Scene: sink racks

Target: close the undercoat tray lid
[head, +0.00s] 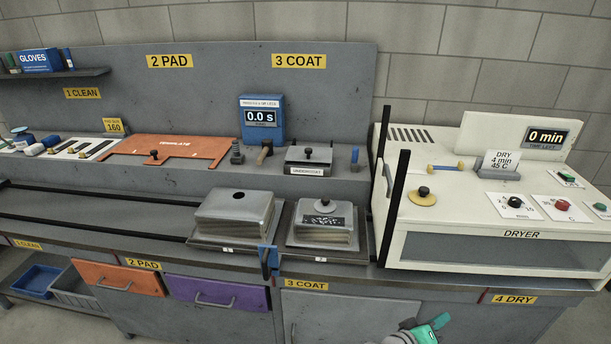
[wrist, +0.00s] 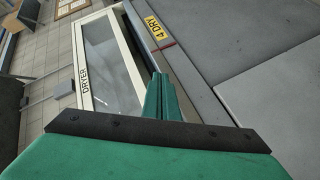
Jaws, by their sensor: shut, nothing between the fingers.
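The undercoat tray (head: 307,168) stands at the back of the bench under the "3 COAT" sign, with an "UNDERCOAT" label on its front. A grey lid with a black knob (head: 308,153) is on its top; I cannot tell from here whether it sits fully closed. My gripper (head: 432,328) is low at the bottom of the head view, in front of the bench and well away from the tray. Its green fingers (wrist: 162,98) are together and empty in the wrist view. The tray is not in the wrist view.
Black posts (head: 394,205) and the white dryer (head: 480,200) are to the right. A blue-handled tool (head: 268,258) hangs at the bench edge.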

